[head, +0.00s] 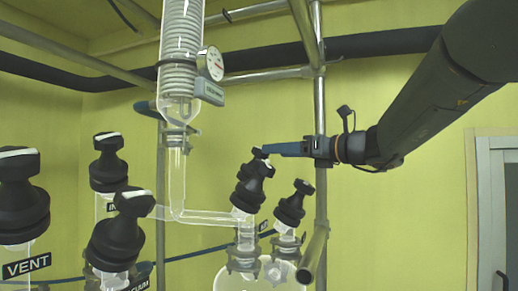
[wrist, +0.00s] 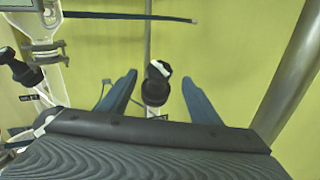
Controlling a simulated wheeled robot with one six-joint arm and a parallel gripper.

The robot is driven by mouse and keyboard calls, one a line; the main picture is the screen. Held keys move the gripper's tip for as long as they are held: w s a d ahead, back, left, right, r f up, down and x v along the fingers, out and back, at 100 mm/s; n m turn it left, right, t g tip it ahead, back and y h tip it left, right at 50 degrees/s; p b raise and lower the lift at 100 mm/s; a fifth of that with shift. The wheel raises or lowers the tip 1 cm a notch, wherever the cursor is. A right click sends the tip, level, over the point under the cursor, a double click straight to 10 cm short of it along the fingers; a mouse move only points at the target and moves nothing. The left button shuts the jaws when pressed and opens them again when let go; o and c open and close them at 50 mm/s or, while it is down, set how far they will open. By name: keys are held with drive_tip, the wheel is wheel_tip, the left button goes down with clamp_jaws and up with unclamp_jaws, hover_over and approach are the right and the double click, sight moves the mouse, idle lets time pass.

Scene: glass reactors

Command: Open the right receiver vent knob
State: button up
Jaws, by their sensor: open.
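My gripper (head: 270,149) reaches in from the right in the head view, its blue fingers pointing left, just above a black knob with a white bar (head: 252,187) in the middle. In the wrist view my gripper (wrist: 160,77) is open, and a black knob with a white mark (wrist: 155,88) appears between its two fingers, with gaps on both sides. I cannot tell whether the fingers touch it, nor read a vent label on it. A second black knob (head: 291,205) tilts to the right of the middle one. Its label is hidden.
Several more black knobs stand at left, one labelled VENT (head: 25,195). A glass condenser (head: 182,60) with a dial gauge (head: 210,63) rises in the middle. A metal upright (head: 320,150) stands close to my gripper; a pole (wrist: 296,80) shows at right in the wrist view.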

sight(260, 153)
drive_tip(key=shift+p+x, duration=1.25)
drive_tip(key=shift+x, duration=2.6)
drive_tip(key=shift+f, duration=0.1)
drive_tip(key=c, duration=1)
drive_tip(key=shift+a, duration=0.3)
drive_tip(key=shift+c, duration=0.3)
drive_tip(key=shift+d, duration=0.2)
drive_tip(key=shift+d, duration=0.1)
drive_tip(key=shift+w+f+n+g+y+b, duration=0.1)
drive_tip(key=shift+n+g+y+b, duration=0.3)
drive_tip(key=shift+n, duration=0.3)
